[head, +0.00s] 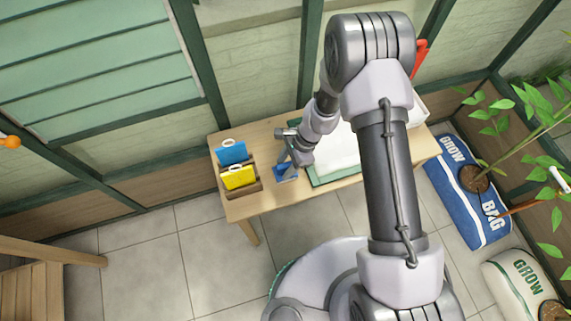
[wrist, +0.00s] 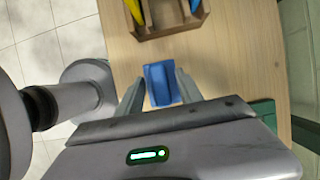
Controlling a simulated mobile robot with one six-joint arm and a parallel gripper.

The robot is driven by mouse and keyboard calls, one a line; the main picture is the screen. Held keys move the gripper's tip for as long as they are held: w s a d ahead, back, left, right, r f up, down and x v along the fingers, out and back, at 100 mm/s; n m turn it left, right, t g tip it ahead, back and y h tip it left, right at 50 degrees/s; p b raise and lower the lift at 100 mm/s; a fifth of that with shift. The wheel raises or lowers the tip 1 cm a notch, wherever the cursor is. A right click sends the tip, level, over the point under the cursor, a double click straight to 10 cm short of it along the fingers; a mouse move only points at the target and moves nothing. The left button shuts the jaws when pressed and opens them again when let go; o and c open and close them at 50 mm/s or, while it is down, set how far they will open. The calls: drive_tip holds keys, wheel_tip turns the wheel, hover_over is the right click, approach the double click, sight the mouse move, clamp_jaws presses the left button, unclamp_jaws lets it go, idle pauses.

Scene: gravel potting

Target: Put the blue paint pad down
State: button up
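The blue paint pad (head: 287,173) shows in the head view at the front of the wooden table, below my gripper (head: 290,160). In the wrist view the blue paint pad (wrist: 161,84) lies flat-looking against the table top, with a raised darker blue part along it. My gripper's two fingers (wrist: 160,88) stand apart on either side of the pad, and a narrow gap seems to show at each side. The gripper looks open. Whether the pad's underside fully touches the table is hard to tell.
A wooden holder (head: 255,187) with a blue item (head: 232,152) and a yellow item (head: 238,177) stands left of the pad on the table (head: 250,207). A green-edged board with a white sheet (head: 341,150) lies to the right. Bare table surrounds the pad's left side.

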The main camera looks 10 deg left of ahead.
drive_tip(key=p+v, duration=0.5)
drive_tip(key=v, duration=0.7)
drive_tip(key=shift+r, duration=0.3)
drive_tip(key=d+r+n+t, duration=0.2)
drive_tip(key=d+r, duration=0.2)
drive_tip(key=r, duration=0.8)
drive_tip(key=d+r+n+t, duration=0.2)
drive_tip(key=d+r, duration=0.1)
drive_tip(key=r, duration=0.9)
drive_tip(key=s+d+r+n+t+h, duration=0.1)
drive_tip(key=s+d+r+t, duration=0.1)
drive_tip(key=s+d+r, duration=0.2)
drive_tip(key=s+d+r+n+t, duration=0.2)
drive_tip(key=s+d+r, duration=0.2)
drive_tip(key=s+r, duration=0.3)
drive_tip(key=s, duration=0.3)
drive_tip(key=shift+s+d+r+h, duration=0.25)
drive_tip(key=shift+s+d+h, duration=0.05)
drive_tip(key=shift+h, duration=0.1)
